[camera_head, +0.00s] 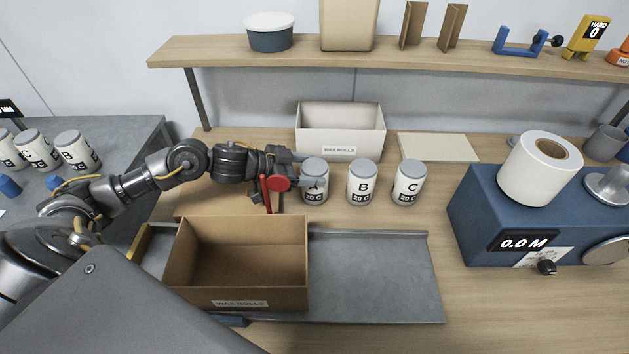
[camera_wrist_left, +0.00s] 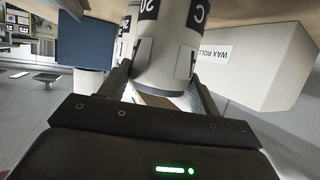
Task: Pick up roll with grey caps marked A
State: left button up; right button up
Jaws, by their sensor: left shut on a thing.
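The roll marked A (camera_head: 315,189) is white with grey caps and a "20 C" label, and stands upright on the wooden table. My left gripper (camera_head: 312,180) reaches in from the left and is shut around it. In the left wrist view the roll (camera_wrist_left: 169,62) sits between the two fingers of my left gripper (camera_wrist_left: 168,82); its A mark does not show there. The roll marked B (camera_head: 362,184) and the roll marked C (camera_head: 408,184) stand in a row to its right. My right gripper is not in view.
An open cardboard box (camera_head: 238,298) stands in front on a grey mat (camera_head: 375,280). A white "WAX ROLLS" box (camera_head: 340,152) is behind the rolls. A blue machine (camera_head: 478,215) with a paper roll (camera_head: 540,172) is at the right. A shelf (camera_head: 400,58) runs above.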

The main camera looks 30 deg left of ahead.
pick_arm(q)
jog(key=shift+r, duration=0.1)
notch_tip(320, 180, up, 18)
jog(key=p, duration=0.1)
dwell(0.4)
